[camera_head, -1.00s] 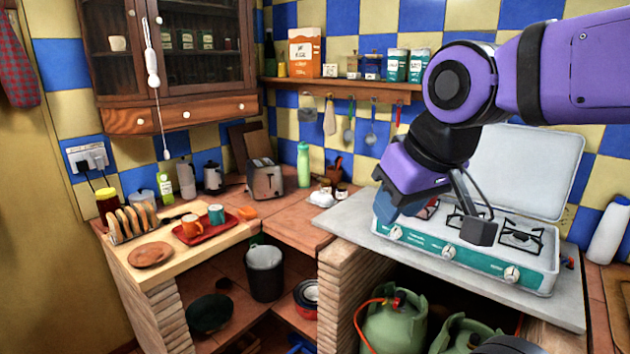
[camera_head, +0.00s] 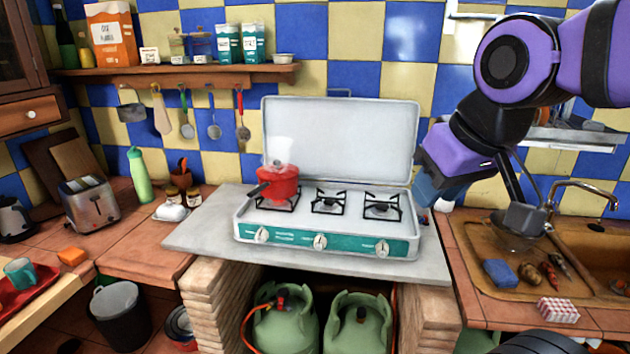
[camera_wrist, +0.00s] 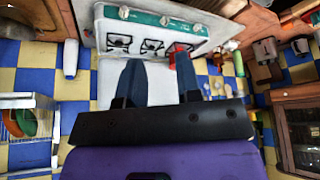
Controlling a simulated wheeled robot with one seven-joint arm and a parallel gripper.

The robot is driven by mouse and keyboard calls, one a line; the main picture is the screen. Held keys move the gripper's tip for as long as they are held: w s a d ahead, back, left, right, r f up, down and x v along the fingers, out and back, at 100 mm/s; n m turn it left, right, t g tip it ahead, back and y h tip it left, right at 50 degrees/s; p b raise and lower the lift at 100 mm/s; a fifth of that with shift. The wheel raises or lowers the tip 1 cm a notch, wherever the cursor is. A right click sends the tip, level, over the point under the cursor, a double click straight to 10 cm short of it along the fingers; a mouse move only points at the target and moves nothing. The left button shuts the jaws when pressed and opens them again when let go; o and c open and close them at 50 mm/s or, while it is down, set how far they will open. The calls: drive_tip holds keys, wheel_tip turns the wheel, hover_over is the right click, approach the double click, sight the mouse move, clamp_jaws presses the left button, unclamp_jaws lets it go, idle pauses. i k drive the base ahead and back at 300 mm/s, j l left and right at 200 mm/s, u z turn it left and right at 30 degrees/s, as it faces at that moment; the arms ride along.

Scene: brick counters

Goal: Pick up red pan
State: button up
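The red pan (camera_head: 278,186) sits on the left burner of the white and teal gas stove (camera_head: 330,222). It has a dark handle pointing left and front, and a pale, partly see-through lid. In the wrist view the red pan (camera_wrist: 180,47) shows just beyond the right fingertip, partly hidden by it. My gripper (camera_head: 428,192) hangs in the air to the right of the stove, well apart from the pan. In the wrist view my gripper (camera_wrist: 158,64) has its two blue fingers spread with nothing between them.
The stove's raised lid (camera_head: 340,140) stands behind the burners. A shelf (camera_head: 180,76) with hanging utensils is at the upper left. A toaster (camera_head: 88,203) and green bottle (camera_head: 139,175) stand left. A sink (camera_head: 590,245) and board with food lie right. The middle and right burners are clear.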

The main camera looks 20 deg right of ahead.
sight(282, 190)
drive_tip(key=i+j+u, duration=0.2)
drive_tip(key=i+j, duration=0.15)
drive_tip(key=i+j+u, duration=0.2)
drive_tip(key=i, duration=0.2)
drive_tip(key=i+j+u, duration=0.15)
drive_tip(key=i+j, duration=0.15)
drive_tip(key=i, duration=0.15)
